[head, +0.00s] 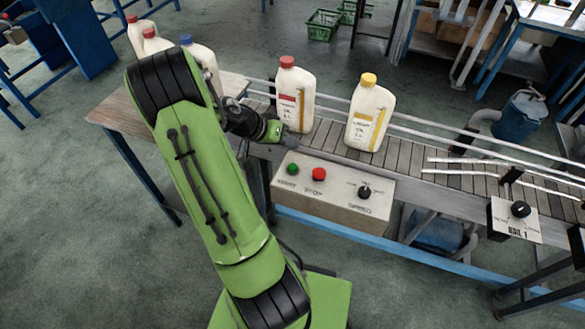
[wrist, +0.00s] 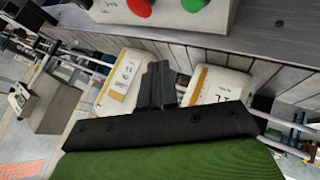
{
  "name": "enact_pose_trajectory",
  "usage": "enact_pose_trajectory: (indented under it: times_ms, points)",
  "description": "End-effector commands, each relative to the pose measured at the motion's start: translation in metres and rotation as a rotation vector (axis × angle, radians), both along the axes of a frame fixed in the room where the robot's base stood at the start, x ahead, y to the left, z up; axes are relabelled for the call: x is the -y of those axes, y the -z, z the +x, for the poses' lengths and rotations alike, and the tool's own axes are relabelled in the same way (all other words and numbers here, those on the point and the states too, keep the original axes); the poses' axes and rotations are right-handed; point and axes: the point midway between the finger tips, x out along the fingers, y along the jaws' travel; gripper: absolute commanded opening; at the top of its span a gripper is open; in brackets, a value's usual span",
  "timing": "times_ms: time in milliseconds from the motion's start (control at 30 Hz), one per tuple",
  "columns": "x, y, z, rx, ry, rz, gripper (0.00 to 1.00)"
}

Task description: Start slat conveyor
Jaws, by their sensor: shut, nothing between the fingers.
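The slat conveyor (head: 410,165) runs from the table's right side toward the right edge of the head view. The grey control box (head: 335,200) on its near side carries a green button (head: 292,169), a red stop button (head: 319,174) and a black speed knob (head: 365,192). My gripper (head: 292,138) is shut and empty, just beyond the green button in the picture, close to the box; no contact with the button shows. In the wrist view my gripper's fingers (wrist: 157,85) are together, with the green button (wrist: 192,4) and red button (wrist: 140,7) at the top edge.
A red-capped jug (head: 295,95) and a yellow-capped jug (head: 370,115) stand upright on the slats. Several more jugs (head: 150,42) stand on the table at left. A second box with a knob (head: 515,220) is at right, near guide rails. Blue frame legs stand below.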

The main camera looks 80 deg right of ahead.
Motion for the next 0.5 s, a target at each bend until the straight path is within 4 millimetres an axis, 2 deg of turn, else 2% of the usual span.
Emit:
enact_pose_trajectory:
  times_ms: [33, 300, 500]
  points:
    - [0.0, 0.013, 0.0, -0.001, 0.001, 0.002, 0.0]
    - [0.0, 0.055, 0.0, 0.0, -0.001, 0.001, 0.0]
    - [0.0, 0.066, 0.0, 0.0, -0.001, 0.001, 0.0]
